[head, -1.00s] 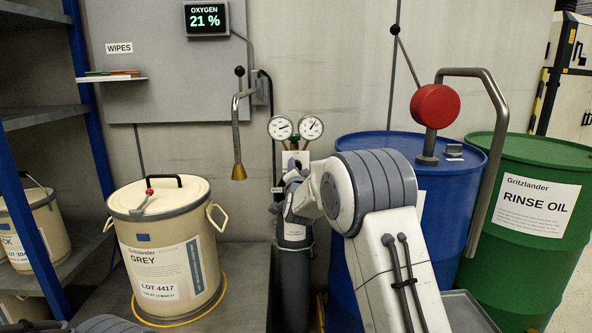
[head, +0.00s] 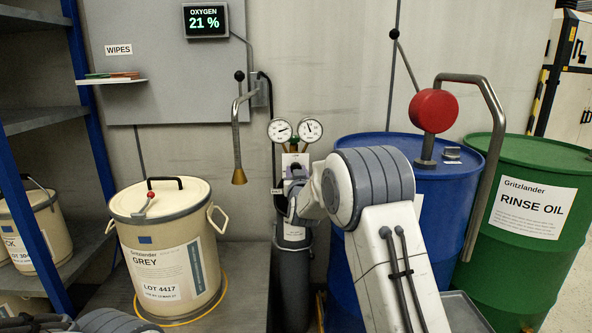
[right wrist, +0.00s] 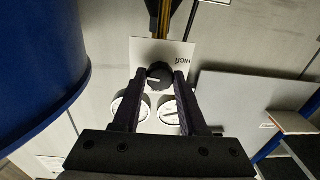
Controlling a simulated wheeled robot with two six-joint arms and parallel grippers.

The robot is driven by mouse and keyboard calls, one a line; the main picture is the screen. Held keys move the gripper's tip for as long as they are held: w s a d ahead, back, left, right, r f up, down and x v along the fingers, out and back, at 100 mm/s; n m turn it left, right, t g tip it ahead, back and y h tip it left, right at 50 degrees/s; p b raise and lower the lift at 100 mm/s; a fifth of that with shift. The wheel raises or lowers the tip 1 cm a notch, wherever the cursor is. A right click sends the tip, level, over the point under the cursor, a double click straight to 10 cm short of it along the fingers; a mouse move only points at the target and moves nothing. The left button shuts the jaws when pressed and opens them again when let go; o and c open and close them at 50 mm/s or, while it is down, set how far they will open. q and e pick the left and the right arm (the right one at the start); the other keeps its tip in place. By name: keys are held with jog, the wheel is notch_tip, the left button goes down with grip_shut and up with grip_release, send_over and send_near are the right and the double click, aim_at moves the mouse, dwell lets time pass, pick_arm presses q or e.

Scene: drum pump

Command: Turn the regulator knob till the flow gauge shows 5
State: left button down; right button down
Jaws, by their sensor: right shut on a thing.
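The black regulator knob (right wrist: 159,77) sits on a white plate in the right wrist view. My right gripper (right wrist: 159,80) is shut on it, with one finger on each side. In the head view my right gripper (head: 294,176) is at the regulator below the gauges and hides the knob. Two round gauges stand above it: the left gauge (head: 280,130) has its needle to the upper right. The right gauge (head: 309,130) has its needle a little left of upright. Their figures are too small to read. My left gripper is not in view.
The grey gas cylinder (head: 293,270) stands below the regulator. A blue drum (head: 350,290) is close on the right, partly behind my arm. A cream GREY bin (head: 140,235) stands at left. A pipe with a brass nozzle (head: 239,176) hangs left of the gauges.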

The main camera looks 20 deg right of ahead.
jog(key=shift+f+n+p, duration=0.1)
jog(key=shift+n+p, duration=1.1)
jog(key=shift+n, duration=2.4)
jog(key=shift+c, duration=2.2)
grip_release()
jog(key=v, duration=1)
jog(key=shift+s, duration=0.3)
